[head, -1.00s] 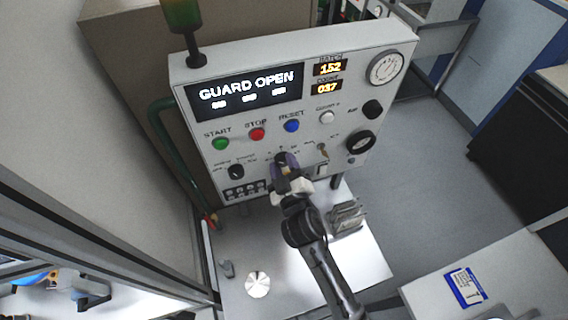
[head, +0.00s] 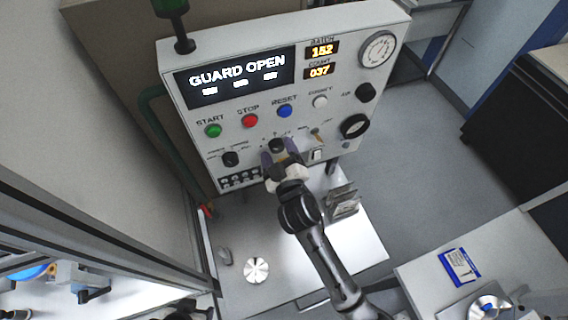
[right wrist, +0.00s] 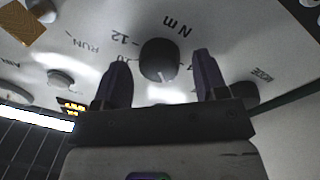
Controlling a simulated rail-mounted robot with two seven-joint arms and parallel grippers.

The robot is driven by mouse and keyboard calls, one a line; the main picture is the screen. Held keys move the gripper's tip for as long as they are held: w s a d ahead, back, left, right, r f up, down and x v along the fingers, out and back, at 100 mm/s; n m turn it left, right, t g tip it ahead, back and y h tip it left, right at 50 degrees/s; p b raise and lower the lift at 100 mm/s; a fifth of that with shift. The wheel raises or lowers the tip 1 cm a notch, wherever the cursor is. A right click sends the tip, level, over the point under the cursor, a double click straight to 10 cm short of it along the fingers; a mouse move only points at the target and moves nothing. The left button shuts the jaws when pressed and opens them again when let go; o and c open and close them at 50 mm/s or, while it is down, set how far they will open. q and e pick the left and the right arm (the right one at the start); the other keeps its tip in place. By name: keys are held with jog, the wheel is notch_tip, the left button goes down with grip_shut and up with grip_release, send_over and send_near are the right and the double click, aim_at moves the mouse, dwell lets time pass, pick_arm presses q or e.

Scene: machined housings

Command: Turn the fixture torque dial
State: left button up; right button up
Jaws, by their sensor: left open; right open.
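The torque dial is a round black knob (right wrist: 160,60) marked "N m", with 10 and 12 on its scale, in the right wrist view. In the head view it is the small dark knob (head: 278,145) low in the middle of the panel. My right gripper (right wrist: 157,82) is open, with one purple finger on each side of the dial. A gap shows between each finger and the knob in that view. In the head view my right gripper (head: 280,158) is at the panel, partly covering the dial's surroundings. My left gripper is not in view.
The panel (head: 225,180) reads GUARD OPEN and carries green, red and blue buttons, a left knob (head: 230,159), a small switch (head: 315,133) and a gauge (head: 378,49). A metal disc (head: 256,270) and a metal block (head: 341,203) are on the white table (head: 300,270) below.

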jog(key=b+v, duration=0.2)
jog(key=v, duration=1.1)
jog(key=shift+s+b, duration=0.3)
jog(key=shift+b, duration=0.05)
jog(key=shift+d+f, duration=0.1)
jog(key=s+d+f+m+g+h, duration=0.3)
jog(key=d+f+m+g, duration=0.2)
jog(key=d+f+g, duration=0.25)
jog(key=s+d+f+m+g+p, duration=0.1)
jog(key=s+d+g+p, duration=0.2)
jog(key=s, duration=0.6)
jog(key=s+d+f+m+g+h+p, duration=0.1)
jog(key=s+d+g+p, duration=0.3)
jog(key=s+d, duration=0.4)
jog(key=shift+s+f+m+h+p, duration=0.25)
jog(key=shift+s+m+p, duration=0.35)
jog(key=shift+s+p, duration=0.3)
